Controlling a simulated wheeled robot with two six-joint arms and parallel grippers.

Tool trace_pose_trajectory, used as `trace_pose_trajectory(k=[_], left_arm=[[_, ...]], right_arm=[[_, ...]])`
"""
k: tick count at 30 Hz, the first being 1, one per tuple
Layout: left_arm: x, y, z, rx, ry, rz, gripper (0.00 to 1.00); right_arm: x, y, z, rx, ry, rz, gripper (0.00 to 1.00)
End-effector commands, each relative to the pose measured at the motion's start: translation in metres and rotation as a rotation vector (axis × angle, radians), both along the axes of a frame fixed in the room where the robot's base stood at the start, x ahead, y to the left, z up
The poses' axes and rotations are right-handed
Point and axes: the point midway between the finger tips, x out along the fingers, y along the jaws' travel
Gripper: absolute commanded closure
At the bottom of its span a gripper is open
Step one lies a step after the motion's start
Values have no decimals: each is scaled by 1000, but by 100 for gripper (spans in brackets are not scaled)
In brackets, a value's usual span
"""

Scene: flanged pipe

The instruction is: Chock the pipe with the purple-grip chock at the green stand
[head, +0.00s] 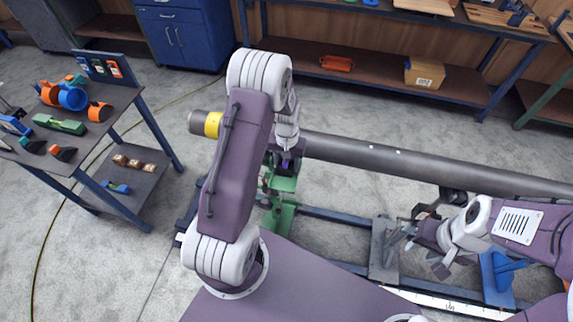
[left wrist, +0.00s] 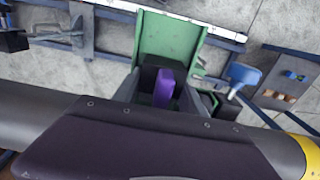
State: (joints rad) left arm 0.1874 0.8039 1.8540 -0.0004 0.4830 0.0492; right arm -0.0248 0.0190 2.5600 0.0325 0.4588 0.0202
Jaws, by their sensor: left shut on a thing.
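The long grey pipe (head: 400,165) runs across the head view, with a yellow band near its left end. The green stand (head: 281,205) is under the pipe's left part; it also shows in the left wrist view (left wrist: 172,42). My left gripper (head: 287,158) points down at the green stand and is partly hidden by my arm. In the left wrist view it is shut on the chock's purple grip (left wrist: 163,88), beside the pipe (left wrist: 35,112). The chock's lower body is mostly hidden, so contact with the pipe cannot be told. My right gripper (head: 422,246) is open, below the pipe at right.
A side table (head: 108,135) at left holds several orange, blue and green parts. A grey stand (head: 383,250) and a blue piece (head: 497,272) are on the blue base frame below the pipe. Shelves with an orange case (head: 337,63) and a box (head: 425,73) stand behind.

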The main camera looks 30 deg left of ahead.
Motion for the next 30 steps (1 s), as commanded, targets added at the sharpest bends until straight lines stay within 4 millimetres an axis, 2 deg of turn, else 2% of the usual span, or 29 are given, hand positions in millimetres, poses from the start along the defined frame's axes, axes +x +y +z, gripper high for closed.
trace_pose_trajectory(k=[18,19,21,30], left_arm=[[12,3,-1,0,0,0,100],[11,3,-1,0,0,0,46],[11,3,-1,0,0,0,26],[11,3,-1,0,1,-1,26]], right_arm=[[0,0,0,0,0,0,64],[0,0,0,0,0,0,64],[0,0,0,0,0,0,64],[0,0,0,0,0,0,64]])
